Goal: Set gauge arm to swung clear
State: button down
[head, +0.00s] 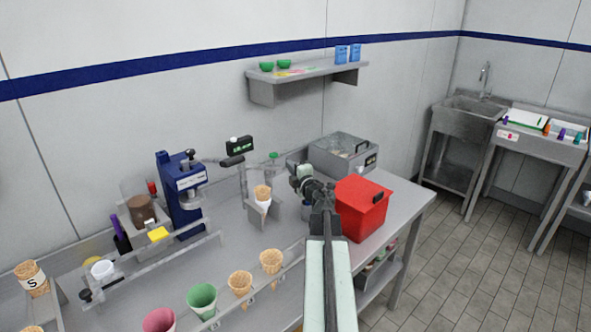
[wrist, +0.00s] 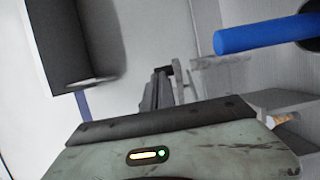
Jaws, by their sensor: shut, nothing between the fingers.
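A small black display with green characters (head: 240,145) stands on a thin post behind the counter. A short dark bar (head: 232,161) sits just below it, beside a thin link toward the blue press (head: 182,190). I cannot tell for sure which of these is the gauge arm, or how far it is swung. My gripper (head: 301,174) is shut and empty, right of the display and apart from it, above the counter. In the wrist view a blue rod (wrist: 262,33) shows at upper right and a dark box-like part (wrist: 75,45) at upper left; my fingertips are hard to make out.
A cone in a metal stand (head: 263,195) is left of my gripper. A red box (head: 360,207) is close on its right, with a grey lidded bin (head: 343,155) behind. Several cones line the counter's front rail. A shelf (head: 300,75) hangs above; the floor at right is clear.

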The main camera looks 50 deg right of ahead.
jog(key=shift+w, duration=0.1)
jog(key=shift+d, duration=0.15)
jog(key=shift+w+d, duration=0.3)
jog(key=shift+d, duration=0.3)
jog(key=shift+w+d, duration=0.25)
jog(key=shift+d, duration=0.3)
